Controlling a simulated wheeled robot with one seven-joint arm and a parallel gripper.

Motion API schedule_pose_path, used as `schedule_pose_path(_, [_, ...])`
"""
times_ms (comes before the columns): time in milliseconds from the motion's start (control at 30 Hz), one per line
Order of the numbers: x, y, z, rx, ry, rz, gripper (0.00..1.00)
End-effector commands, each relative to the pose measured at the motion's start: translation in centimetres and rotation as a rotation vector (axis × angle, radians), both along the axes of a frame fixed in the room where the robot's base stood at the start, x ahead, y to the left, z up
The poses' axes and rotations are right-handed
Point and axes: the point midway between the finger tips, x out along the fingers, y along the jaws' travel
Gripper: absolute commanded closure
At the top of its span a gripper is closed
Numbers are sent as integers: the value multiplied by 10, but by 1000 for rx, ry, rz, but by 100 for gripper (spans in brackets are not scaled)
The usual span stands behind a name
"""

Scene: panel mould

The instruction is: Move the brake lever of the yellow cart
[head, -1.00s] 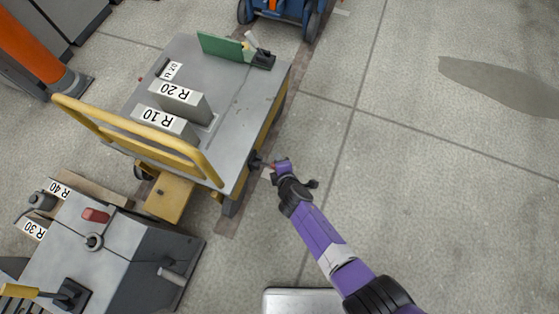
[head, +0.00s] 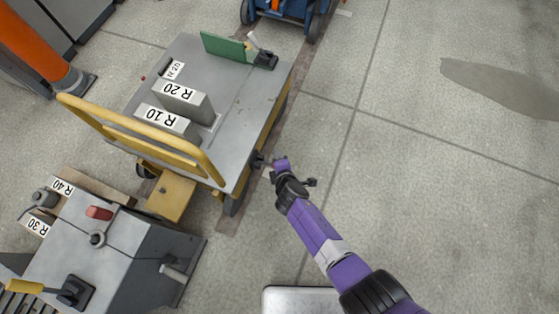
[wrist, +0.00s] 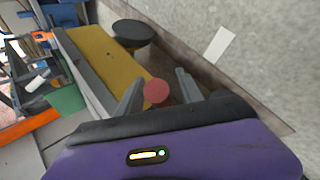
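The yellow cart (head: 237,165) with a grey top stands left of centre in the head view. A short dark lever part (head: 258,160) sticks out of its right side, close to my gripper tips. In the wrist view the lever's round red knob (wrist: 155,92) shows between the fingers of my gripper (wrist: 158,90). The fingers stand apart with a gap on the right of the knob; I cannot tell whether the left finger touches it. In the head view my gripper (head: 276,164) is beside the cart's right side. The lever's shaft is mostly hidden.
Blocks marked R 10 (head: 162,120) and R 20 (head: 184,98) and a green plate (head: 224,47) are on the cart top. A grey console (head: 125,245) stands at lower left, a blue cart (head: 284,14) at the top. The floor right of my arm is clear.

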Motion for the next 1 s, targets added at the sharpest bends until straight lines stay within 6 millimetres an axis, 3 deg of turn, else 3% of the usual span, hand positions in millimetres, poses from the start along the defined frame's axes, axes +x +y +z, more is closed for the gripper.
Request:
schedule_pose_path(233, [-5,-2,6,1,1,-1,57])
schedule_pose_path(700, [-48,-12,50,0,1,-1,57])
schedule_pose_path(1000, [-55,-13,54,-1,0,-1,57])
